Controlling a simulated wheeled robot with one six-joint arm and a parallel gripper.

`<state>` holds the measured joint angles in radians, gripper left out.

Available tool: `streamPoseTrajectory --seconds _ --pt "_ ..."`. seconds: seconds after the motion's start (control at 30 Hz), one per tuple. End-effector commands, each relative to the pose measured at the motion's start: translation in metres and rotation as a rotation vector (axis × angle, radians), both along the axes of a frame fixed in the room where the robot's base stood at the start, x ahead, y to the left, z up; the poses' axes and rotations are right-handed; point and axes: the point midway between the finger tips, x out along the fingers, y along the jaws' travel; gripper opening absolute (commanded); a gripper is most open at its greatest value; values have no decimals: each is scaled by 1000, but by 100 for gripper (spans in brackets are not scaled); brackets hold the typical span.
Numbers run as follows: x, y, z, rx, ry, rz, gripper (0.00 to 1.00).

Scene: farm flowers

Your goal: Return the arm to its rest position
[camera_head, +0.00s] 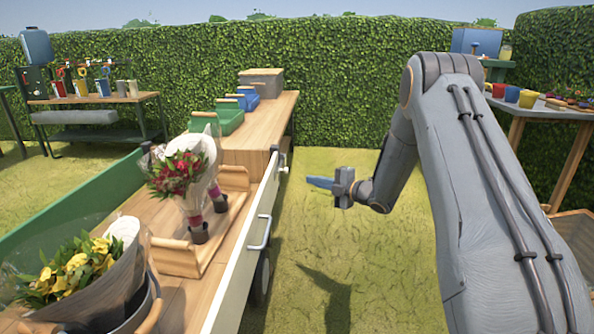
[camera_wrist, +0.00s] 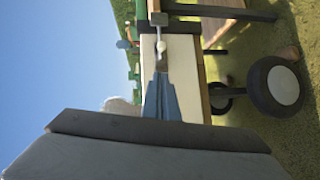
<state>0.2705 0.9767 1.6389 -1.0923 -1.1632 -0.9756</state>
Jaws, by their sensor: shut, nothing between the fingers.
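My gripper (camera_head: 318,183) is at the middle of the head view, with blue fingers pointing left toward the cart. It is shut and empty, held in the air over the grass, to the right of the cart's side panel. In the wrist view the blue fingers (camera_wrist: 162,98) are together, with the cart's pale side panel (camera_wrist: 182,55) behind them. My arm reaches up from the lower right and bends down to the gripper.
The wooden cart (camera_head: 238,258) holds a red bouquet (camera_head: 178,172) in a tray and yellow flowers (camera_head: 75,270) in a bucket. A bench (camera_head: 95,98) with cups stands back left, a table (camera_head: 540,110) at right. A hedge (camera_head: 340,90) closes the back. Grass between is clear.

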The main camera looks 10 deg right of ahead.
Motion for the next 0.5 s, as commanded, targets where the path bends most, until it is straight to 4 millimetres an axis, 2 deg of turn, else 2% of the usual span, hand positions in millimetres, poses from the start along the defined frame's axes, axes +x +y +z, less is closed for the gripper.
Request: streamPoseTrajectory --seconds 0.13,0.27,0.37,0.5 --pt "6 22 26 6 108 -98 0" --pt "-2 43 49 35 265 -242 0" --pt "-20 57 62 68 390 -357 0" --pt "-63 75 77 127 568 -520 0"
